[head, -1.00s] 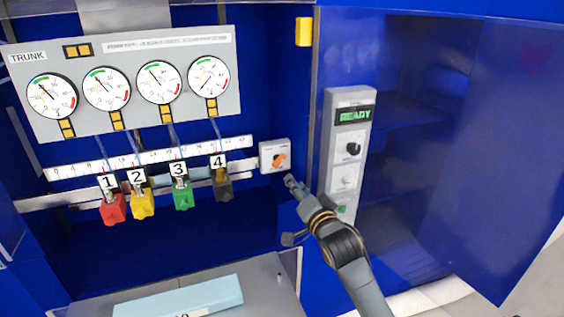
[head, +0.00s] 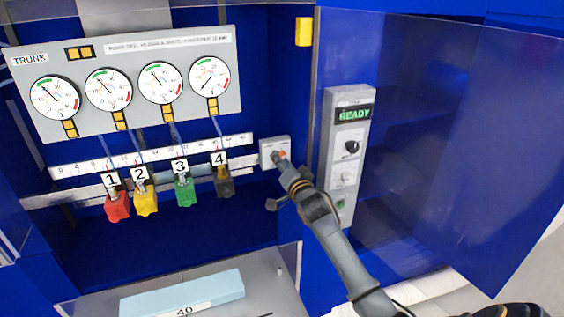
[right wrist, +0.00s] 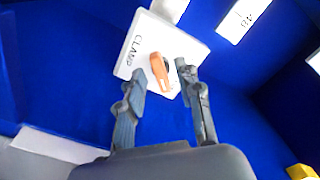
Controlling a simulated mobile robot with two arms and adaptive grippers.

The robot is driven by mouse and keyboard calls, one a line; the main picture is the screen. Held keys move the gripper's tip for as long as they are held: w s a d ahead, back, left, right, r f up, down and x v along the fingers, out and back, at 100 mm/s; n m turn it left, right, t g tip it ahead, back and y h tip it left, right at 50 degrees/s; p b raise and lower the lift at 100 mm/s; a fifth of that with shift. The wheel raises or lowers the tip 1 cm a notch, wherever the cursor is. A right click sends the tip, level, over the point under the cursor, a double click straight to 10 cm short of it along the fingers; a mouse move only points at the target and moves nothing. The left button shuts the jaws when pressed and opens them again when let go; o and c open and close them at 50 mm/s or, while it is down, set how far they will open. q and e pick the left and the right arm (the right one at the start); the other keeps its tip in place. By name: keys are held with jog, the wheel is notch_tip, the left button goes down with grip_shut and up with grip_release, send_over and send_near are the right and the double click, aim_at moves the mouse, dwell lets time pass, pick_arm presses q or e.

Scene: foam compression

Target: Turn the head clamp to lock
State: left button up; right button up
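The clamp switch is a small white plate (head: 267,150) with an orange knob (head: 283,154), on the blue wall at the right end of the ruler rail. In the right wrist view the plate (right wrist: 138,50) reads CLAMP and the orange knob (right wrist: 158,75) stands between my fingers. My right gripper (right wrist: 160,70) is open, with one finger on each side of the knob and visible gaps. In the head view the right gripper (head: 280,160) partly hides the knob. My left gripper is not in view.
A grey control panel (head: 339,185) with a READY display stands just right of my right arm. Coloured blocks, such as the green one (head: 185,192), hang left under the gauge board (head: 140,120). A light blue foam block (head: 185,292) lies below. An open blue door (head: 480,150) is at right.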

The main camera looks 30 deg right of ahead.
grip_shut()
jog(key=shift+n, duration=0.3)
jog(key=shift+r+n+p, duration=0.1)
jog(key=shift+n+p, duration=0.55)
jog(key=shift+n, duration=8.05)
grip_release()
